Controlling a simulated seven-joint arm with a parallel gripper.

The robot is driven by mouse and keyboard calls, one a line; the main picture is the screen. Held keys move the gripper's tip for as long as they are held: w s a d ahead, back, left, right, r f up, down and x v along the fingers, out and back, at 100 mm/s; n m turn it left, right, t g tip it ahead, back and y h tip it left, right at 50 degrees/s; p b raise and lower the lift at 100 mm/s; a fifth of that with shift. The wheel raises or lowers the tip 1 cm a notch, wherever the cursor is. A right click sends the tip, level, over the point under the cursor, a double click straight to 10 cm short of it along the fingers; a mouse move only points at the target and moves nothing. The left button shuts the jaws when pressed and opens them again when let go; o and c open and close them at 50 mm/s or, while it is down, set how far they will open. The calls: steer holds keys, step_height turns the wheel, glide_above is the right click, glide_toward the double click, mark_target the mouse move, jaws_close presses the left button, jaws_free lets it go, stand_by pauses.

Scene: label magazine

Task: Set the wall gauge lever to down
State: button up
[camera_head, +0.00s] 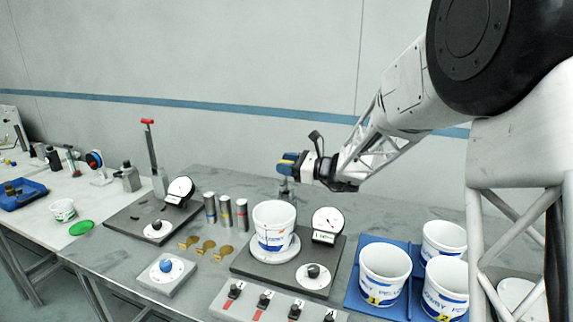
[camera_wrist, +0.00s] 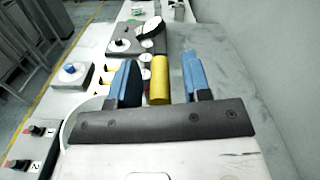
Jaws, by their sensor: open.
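My gripper (camera_head: 287,163) is above the back of the bench, near the wall. Its blue fingers are open on either side of a yellow cylinder-shaped handle (camera_wrist: 160,80), with a visible gap to the right finger. In the head view a short grey post (camera_head: 284,187) shows below the fingers, behind the white bucket. A dial gauge (camera_head: 327,224) stands on the dark plate right of that bucket. Another lever with a red handle (camera_head: 148,122) stands upright at the left, beside a second dial gauge (camera_head: 180,190). No label tells which is the wall gauge.
A white bucket (camera_head: 274,228) stands on the dark plate (camera_head: 248,262) in front of my gripper. Three metal cylinders (camera_head: 225,212) stand to its left. More buckets (camera_head: 385,273) sit on a blue tray at the right. The wall (camera_head: 250,60) is close behind.

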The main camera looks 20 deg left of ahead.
jaws_close()
stand_by(0.3)
steer(key=shift+s, duration=0.15)
steer(key=s+f+n, duration=0.5)
steer(key=s+n, duration=0.3)
steer(key=n, duration=0.4)
steer(key=shift+s+f+n, duration=0.2)
steer(key=shift+s+n, duration=0.1)
stand_by(0.3)
stand_by(0.3)
